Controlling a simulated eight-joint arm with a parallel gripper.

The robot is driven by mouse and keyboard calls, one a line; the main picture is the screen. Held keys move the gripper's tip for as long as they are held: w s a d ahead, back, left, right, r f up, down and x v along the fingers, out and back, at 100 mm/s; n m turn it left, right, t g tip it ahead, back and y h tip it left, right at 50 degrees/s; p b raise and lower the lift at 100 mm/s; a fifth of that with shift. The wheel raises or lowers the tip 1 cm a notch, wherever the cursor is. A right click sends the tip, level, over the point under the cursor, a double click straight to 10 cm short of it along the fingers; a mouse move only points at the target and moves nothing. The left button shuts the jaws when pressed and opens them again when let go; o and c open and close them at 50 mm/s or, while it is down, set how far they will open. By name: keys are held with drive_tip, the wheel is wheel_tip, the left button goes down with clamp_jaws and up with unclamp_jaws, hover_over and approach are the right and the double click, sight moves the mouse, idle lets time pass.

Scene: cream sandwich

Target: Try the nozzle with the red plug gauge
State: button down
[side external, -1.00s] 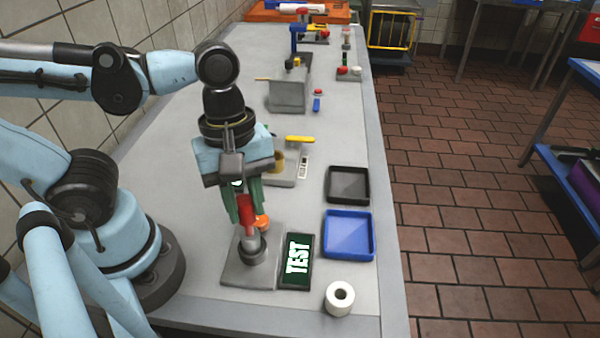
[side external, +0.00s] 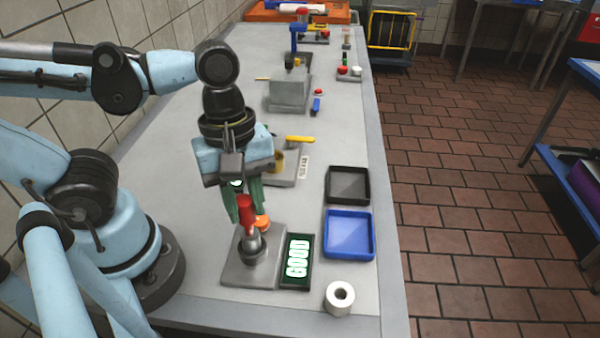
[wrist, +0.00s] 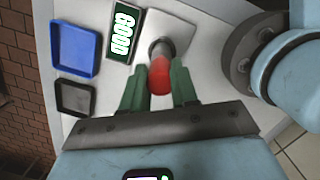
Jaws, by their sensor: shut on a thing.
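The red plug gauge (side external: 246,216) is held upright between the green fingers of my gripper (side external: 244,207). It also shows between the fingers in the wrist view (wrist: 161,77). Its lower end meets a metal nozzle (side external: 252,242) standing on a grey base plate (side external: 243,274). How deep the tip sits in the nozzle is hidden. The display panel (side external: 297,261) beside the base reads GOOD in lit letters; it also shows in the wrist view (wrist: 124,33).
A blue tray (side external: 349,236) and a black tray (side external: 348,186) lie to the right. A white roll (side external: 339,298) stands near the front edge. A grey fixture with a yellow handle (side external: 300,139) stands farther back.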

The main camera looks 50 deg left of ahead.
drive_tip(key=shift+r, duration=3.5)
drive_tip(key=shift+w, duration=0.1)
